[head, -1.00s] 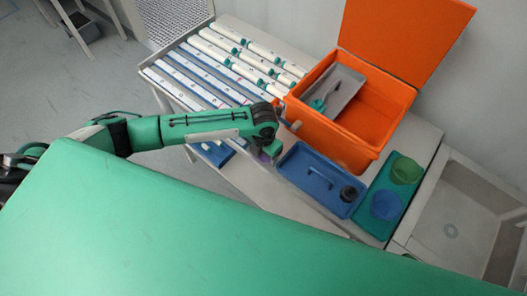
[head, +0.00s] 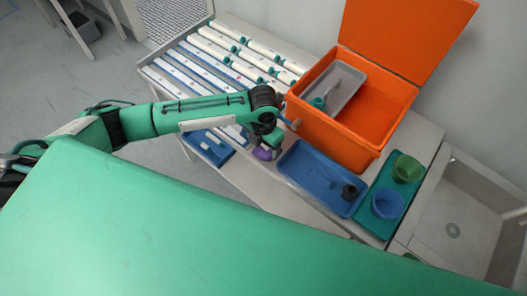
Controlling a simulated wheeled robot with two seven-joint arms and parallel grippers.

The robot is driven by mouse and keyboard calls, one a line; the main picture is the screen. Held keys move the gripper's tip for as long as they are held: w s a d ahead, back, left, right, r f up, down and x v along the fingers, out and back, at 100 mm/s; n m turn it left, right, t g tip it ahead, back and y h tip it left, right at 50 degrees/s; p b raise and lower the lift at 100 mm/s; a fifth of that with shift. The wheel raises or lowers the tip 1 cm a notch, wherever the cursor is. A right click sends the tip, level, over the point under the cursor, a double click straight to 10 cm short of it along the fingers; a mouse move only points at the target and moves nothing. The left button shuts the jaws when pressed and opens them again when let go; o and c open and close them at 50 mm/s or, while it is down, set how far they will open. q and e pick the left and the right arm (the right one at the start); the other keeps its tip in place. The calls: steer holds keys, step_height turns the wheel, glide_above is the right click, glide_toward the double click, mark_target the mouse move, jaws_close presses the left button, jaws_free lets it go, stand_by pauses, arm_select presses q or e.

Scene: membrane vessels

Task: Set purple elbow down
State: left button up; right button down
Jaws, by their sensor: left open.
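The purple elbow (head: 263,154) shows at the tip of my left gripper (head: 268,142), at the table's front edge just left of the blue tray (head: 325,202). The gripper is open, with its fingers over and beside the elbow. The wrist and fingers hide part of the elbow, and I cannot tell if they touch it or if it rests fully on the table. My right gripper is not in view.
An orange bin (head: 355,148) with its lid up stands behind, holding a grey tray (head: 340,88). A green tray (head: 372,225) with a blue cup (head: 387,204) and a green cup (head: 406,168) is at right, beside a sink (head: 465,205). White tubes (head: 240,68) lie in rows at left.

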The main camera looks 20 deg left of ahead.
mark_target(263, 153)
arm_select(q)
step_height(263, 153, up, 7)
steer(key=b, duration=0.1)
steer(key=shift+r, duration=0.1)
stand_by(0.5)
